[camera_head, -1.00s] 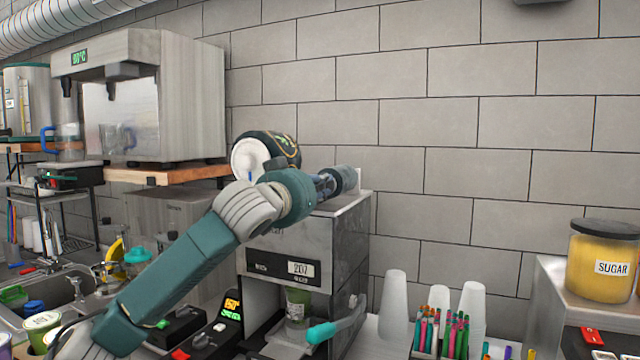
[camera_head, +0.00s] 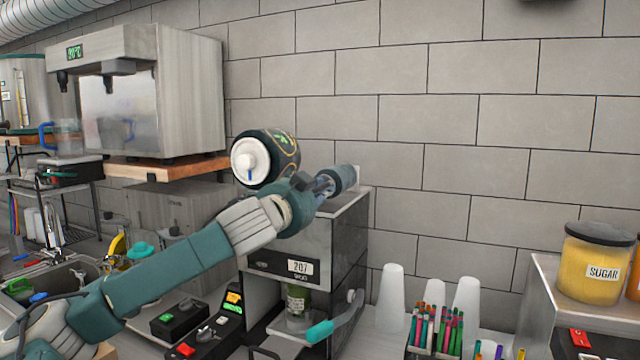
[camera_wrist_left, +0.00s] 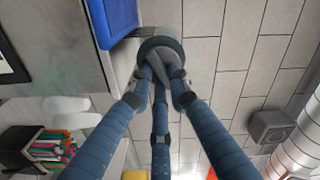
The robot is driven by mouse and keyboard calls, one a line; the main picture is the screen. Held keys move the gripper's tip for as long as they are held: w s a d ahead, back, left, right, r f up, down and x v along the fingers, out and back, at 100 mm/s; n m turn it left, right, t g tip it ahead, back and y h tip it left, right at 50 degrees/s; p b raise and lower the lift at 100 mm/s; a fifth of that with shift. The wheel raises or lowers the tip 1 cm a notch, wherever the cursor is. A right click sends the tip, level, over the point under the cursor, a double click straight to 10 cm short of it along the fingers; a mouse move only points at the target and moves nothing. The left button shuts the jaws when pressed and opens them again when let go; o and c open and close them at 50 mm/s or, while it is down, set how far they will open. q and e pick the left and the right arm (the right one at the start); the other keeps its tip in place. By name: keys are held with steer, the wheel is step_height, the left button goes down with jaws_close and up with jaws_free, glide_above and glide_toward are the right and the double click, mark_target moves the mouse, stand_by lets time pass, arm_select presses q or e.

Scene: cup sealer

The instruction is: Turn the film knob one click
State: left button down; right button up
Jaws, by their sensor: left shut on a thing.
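The cup sealer (camera_head: 345,245) stands at the centre with a "207" display. A printed film roll (camera_head: 285,150) with a white end cap sits on top of it. A dark teal roller (camera_head: 346,178) lies to its right. My left gripper (camera_head: 325,184) reaches the near end of that roller. In the left wrist view, the three blue fingers of my left gripper (camera_wrist_left: 160,82) converge and are shut on the grey film knob (camera_wrist_left: 160,52) in front of a dark round disc. The fingers hide part of the knob. My right gripper is not in view.
A green cup (camera_head: 298,298) sits inside the sealer, beside a teal-tipped lever (camera_head: 320,332). White cup stacks (camera_head: 391,298) and a holder of coloured straws (camera_head: 438,330) stand to the right. A hot-water machine (camera_head: 150,95) is on a shelf at left.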

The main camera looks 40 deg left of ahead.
arm_select(q)
steer(key=shift+s+a+f+m+p, duration=0.1)
steer(key=shift+f+m+p, duration=0.1)
steer(key=shift+m+p, duration=1.95)
steer(key=shift+a+f+m+p, duration=0.15)
steer(key=shift+m+p, duration=0.65)
steer(key=shift+m, duration=2.65)
steer(key=shift+d+f, duration=0.1)
steer(key=c, duration=1.6)
jaws_free()
steer(key=shift+c, duration=0.2)
steer(key=shift+s, duration=0.15)
